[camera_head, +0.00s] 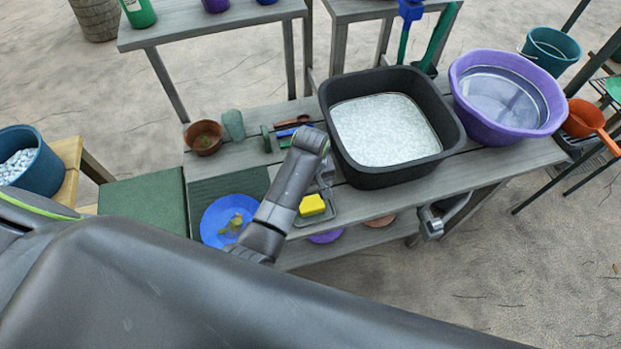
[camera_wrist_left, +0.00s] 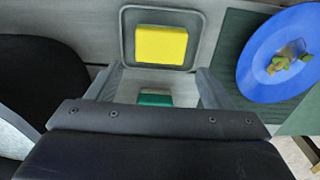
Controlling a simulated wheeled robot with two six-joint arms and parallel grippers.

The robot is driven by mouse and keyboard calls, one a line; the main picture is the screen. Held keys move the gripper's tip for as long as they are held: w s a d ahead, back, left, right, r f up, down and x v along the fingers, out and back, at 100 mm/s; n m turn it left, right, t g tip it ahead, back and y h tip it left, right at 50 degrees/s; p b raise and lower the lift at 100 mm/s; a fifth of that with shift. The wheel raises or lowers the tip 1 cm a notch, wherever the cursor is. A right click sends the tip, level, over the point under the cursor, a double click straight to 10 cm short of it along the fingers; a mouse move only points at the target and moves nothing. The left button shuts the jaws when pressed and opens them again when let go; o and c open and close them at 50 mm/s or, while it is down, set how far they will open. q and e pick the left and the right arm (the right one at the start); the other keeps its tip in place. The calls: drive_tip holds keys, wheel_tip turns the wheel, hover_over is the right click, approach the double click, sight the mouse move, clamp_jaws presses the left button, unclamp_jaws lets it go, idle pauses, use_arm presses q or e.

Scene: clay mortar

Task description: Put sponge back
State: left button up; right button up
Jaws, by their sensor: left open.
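The yellow sponge (camera_head: 312,205) lies in a shallow grey tray (camera_head: 333,219) at the front edge of the bench. In the left wrist view the sponge (camera_wrist_left: 162,45) sits inside the rim of the tray (camera_wrist_left: 125,28), ahead of the fingers. My left gripper (camera_head: 326,176) is above the bench just behind the sponge, partly hidden by its own arm. In the wrist view the fingers of the left gripper (camera_wrist_left: 160,78) are spread apart, with nothing held. A small green thing (camera_wrist_left: 155,98) shows between them. My right gripper is not in view.
A black tub (camera_head: 455,135) of pale material stands close right of the gripper. A purple basin (camera_head: 462,85) is farther right. A blue plate (camera_head: 212,220) with scraps lies left on a green mat. A brown pot (camera_head: 203,138), a greenish cup (camera_head: 233,125) and small tools are behind.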

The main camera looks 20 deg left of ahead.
use_arm(q)
drive_tip(key=shift+r, duration=2.1)
